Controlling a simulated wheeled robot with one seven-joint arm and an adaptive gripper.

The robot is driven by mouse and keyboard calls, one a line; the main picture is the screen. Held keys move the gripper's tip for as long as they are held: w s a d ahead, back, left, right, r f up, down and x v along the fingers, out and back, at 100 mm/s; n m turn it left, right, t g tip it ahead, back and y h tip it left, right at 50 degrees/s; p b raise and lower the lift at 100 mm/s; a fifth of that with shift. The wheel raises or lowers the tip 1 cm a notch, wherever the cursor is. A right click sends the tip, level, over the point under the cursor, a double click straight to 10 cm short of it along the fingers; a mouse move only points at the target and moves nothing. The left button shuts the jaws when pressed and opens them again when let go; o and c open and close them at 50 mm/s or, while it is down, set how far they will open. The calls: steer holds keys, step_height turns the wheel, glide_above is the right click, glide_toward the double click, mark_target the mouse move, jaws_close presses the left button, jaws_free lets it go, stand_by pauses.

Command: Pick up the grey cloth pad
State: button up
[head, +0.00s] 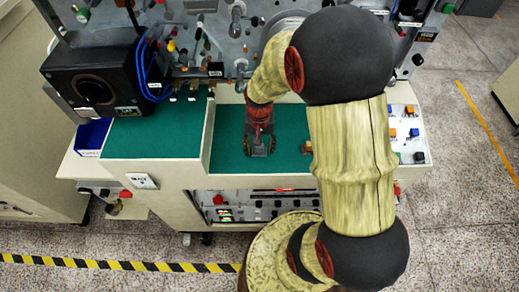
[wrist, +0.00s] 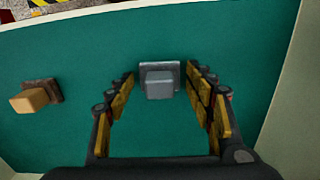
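The grey pad (wrist: 158,82) lies on the green work surface, seen in the wrist view as a small grey block on a flat, darker grey base. My gripper (wrist: 160,76) is open, pointing down over it, with one finger on each side of the pad. Narrow strips of green show between the fingers and the pad, so it does not look gripped. In the head view my gripper (head: 259,146) is low over the green recess, and the grey pad (head: 259,151) is partly hidden between the fingers.
A tan block on a brown base (wrist: 33,99) lies on the green surface to the left in the wrist view. Pale walls border the recess (head: 207,135). A black speaker-like box (head: 95,85) and a blue bin (head: 92,136) stand at left in the head view.

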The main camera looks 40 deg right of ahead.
steer(key=c, duration=0.9)
steer(key=shift+r, duration=0.1)
steer(key=shift+r, duration=0.6)
steer(key=shift+s+a+r+p, duration=0.1)
steer(key=shift+s+r+p, duration=0.45)
steer(key=shift+s+r, duration=1.6)
steer(key=shift+s+a+r+p, duration=0.1)
steer(key=shift+s+r+p, duration=0.45)
steer(key=shift+s+r, duration=1.6)
steer(key=shift+s+r+p, duration=0.55)
steer(key=shift+s+r, duration=0.95)
steer(key=shift+s, duration=1.25)
